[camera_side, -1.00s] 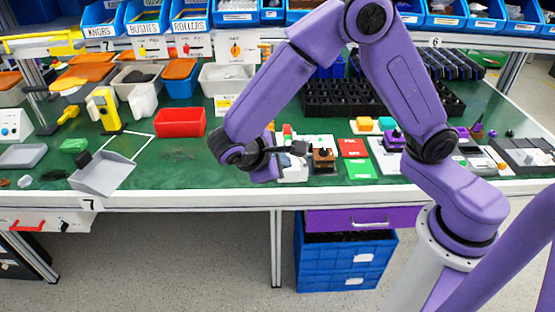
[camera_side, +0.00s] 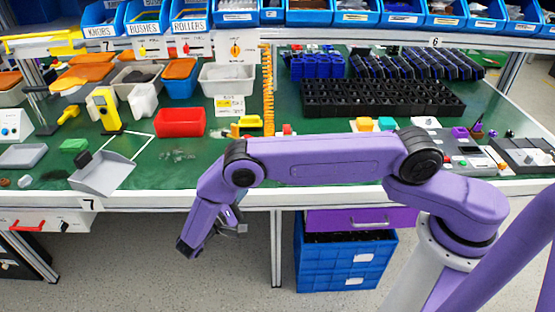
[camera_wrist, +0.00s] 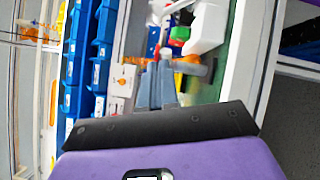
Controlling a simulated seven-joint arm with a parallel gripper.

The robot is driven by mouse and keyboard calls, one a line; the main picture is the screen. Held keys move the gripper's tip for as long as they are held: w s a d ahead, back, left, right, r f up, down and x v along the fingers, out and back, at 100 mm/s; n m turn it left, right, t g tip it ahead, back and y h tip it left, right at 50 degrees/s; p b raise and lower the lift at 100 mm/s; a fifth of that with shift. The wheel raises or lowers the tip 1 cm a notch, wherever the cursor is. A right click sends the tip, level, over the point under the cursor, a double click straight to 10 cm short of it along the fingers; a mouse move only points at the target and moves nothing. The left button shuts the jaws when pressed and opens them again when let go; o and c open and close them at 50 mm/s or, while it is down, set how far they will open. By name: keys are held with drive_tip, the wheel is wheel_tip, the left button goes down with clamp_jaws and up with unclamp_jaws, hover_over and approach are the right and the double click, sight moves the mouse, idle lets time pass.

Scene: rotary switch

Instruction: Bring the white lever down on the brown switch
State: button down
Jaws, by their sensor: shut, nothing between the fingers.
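The brown switch and its white lever cannot be made out in the side view now; my arm's level link crosses that part of the table. In the wrist view, a white block (camera_wrist: 207,28) and small red and blue parts lie beyond the fingers, but I cannot tell the switch among them. My gripper (camera_side: 240,230) hangs in front of the table's front edge, low and left of the blue drawers. Its grey fingers (camera_wrist: 155,82) are shut and empty in the wrist view.
The table's white front edge (camera_side: 150,202) runs close behind my gripper. A red bin (camera_side: 181,122) and a grey dustpan (camera_side: 103,174) are on the green top at left. A black crate (camera_side: 380,98) stands at the back. Blue drawers (camera_side: 345,262) are under the table.

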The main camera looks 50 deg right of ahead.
drive_tip(key=shift+s+f+t+h, duration=0.1)
drive_tip(key=shift+f+t+h, duration=0.2)
drive_tip(key=shift+f+h, duration=0.5)
drive_tip(key=shift+f, duration=0.15)
drive_tip(key=s+x, duration=0.2)
drive_tip(key=x, duration=1.1)
drive_tip(key=shift+s+d+y, duration=0.2)
drive_tip(key=shift+s+y, duration=0.05)
drive_tip(key=shift+y, duration=0.05)
drive_tip(key=shift+r+m, duration=0.3)
